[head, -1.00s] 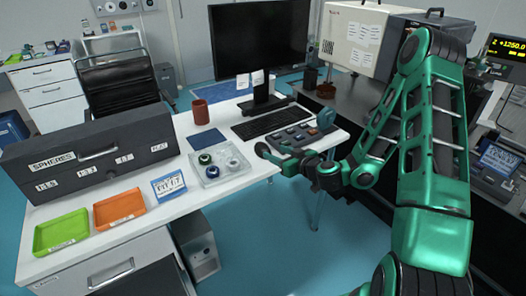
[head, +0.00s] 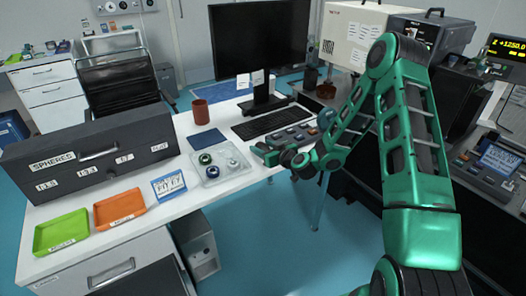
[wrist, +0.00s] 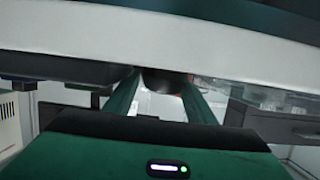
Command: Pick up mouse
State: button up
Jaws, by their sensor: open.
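I cannot make out the mouse for sure in the head view; my gripper and arm cover part of the desk's right front. My gripper (head: 265,153) is low at the desk's right front edge, in front of the button panel (head: 293,136) and keyboard (head: 262,123). In the wrist view my gripper (wrist: 162,88) has two green fingers standing apart. A dark rounded shape (wrist: 164,80) shows between their far ends; I cannot tell whether it is the mouse or whether the fingers touch it.
A clear tray with small spheres (head: 211,173) lies left of my gripper. A red-brown mug (head: 201,112) and monitor (head: 259,45) stand behind. Green (head: 62,232) and orange (head: 119,209) trays and the SPHERES drawer box (head: 95,158) fill the left side. A dark bench is at right.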

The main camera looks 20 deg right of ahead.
aim_at(263, 145)
jog(key=shift+c, duration=0.3)
jog(key=c, duration=0.6)
jog(key=shift+r, duration=0.6)
grip_shut()
notch_tip(263, 145, up, 3)
jog(key=s+a+r, duration=0.3)
jog(key=a+r, duration=0.3)
jog(key=a, duration=0.5)
jog(key=shift+a+r, duration=0.15)
jog(key=shift+r, duration=0.2)
jog(key=o, duration=1.4)
grip_release()
